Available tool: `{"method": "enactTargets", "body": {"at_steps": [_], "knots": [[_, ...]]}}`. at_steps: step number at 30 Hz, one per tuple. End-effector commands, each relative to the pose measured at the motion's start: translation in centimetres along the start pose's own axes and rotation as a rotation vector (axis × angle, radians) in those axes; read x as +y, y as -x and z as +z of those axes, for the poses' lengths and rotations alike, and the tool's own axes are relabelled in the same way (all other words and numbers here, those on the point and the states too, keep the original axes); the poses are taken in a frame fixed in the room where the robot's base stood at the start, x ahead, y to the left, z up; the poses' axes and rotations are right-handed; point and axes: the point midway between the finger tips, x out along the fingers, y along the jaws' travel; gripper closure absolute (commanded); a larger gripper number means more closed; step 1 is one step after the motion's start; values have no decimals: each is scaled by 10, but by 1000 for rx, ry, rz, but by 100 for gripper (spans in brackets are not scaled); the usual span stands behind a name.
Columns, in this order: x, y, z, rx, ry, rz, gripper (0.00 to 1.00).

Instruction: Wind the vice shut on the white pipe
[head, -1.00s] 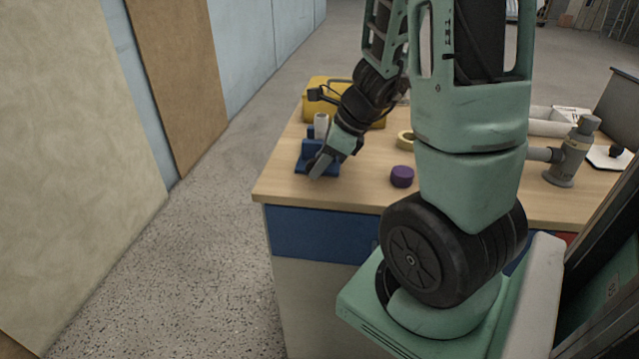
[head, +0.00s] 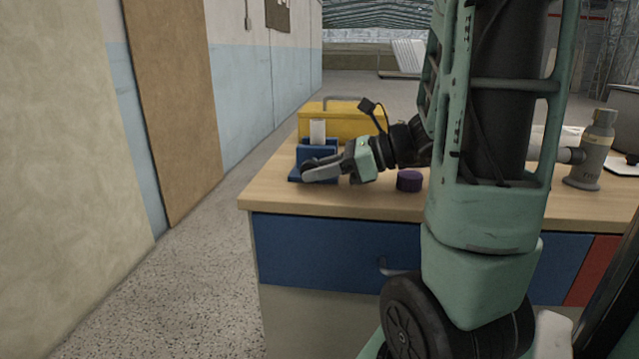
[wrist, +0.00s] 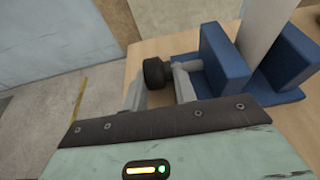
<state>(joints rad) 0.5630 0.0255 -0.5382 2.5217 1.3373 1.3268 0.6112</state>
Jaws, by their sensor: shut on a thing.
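The blue vice (head: 303,151) stands near the left end of the wooden bench. In the wrist view its two blue jaws (wrist: 222,62) stand on either side of the white pipe (wrist: 262,28). The pipe (head: 317,128) stands upright; I cannot tell whether both jaws touch it. My gripper (wrist: 158,86) is shut on the vice's black knob (wrist: 155,70), at the end of the screw on the side away from the pipe. In the head view my gripper (head: 310,170) lies low in front of the vice and hides part of it.
A yellow toolbox (head: 345,120) stands close behind the vice. A purple round object (head: 409,180) sits right of my gripper. A grey pipe fitting (head: 592,150) stands farther right. The bench's front edge (head: 300,207) is close, with blue drawers (head: 330,245) below.

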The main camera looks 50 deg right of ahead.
Motion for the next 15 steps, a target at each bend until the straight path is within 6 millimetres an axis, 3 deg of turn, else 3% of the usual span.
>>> {"method": "enactTargets", "body": {"at_steps": [1, 15], "knots": [[7, -3, -4, -9, -5, 23, 95], [8, -3, -1, -33, -4, 25, 95]]}}
